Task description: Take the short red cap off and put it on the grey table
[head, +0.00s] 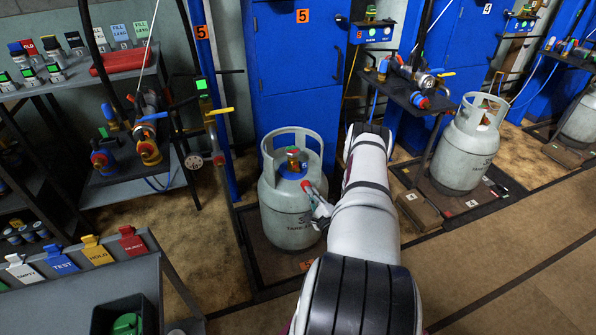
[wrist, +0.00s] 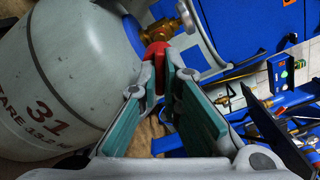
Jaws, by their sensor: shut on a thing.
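The grey gas cylinder (head: 290,215) stands upright on the dark platform, with a brass valve (head: 292,165) inside its collar. My gripper (head: 313,193) is beside the valve, inside the open front of the collar. It is shut on the short red cap (head: 307,186), which also shows between the fingertips in the wrist view (wrist: 154,53). There the cap lies right by the brass valve (wrist: 168,29); I cannot tell whether they touch. The fingers hide part of the cap. The grey table (head: 178,306) is at the lower left of the head view.
Coloured tags (head: 97,250) stand along the grey table's back edge, and a dark box (head: 122,314) sits on it. A shelf with hoses and valves (head: 135,150) is behind. Another cylinder (head: 466,150) stands to the right. Brown floor lies open at lower right.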

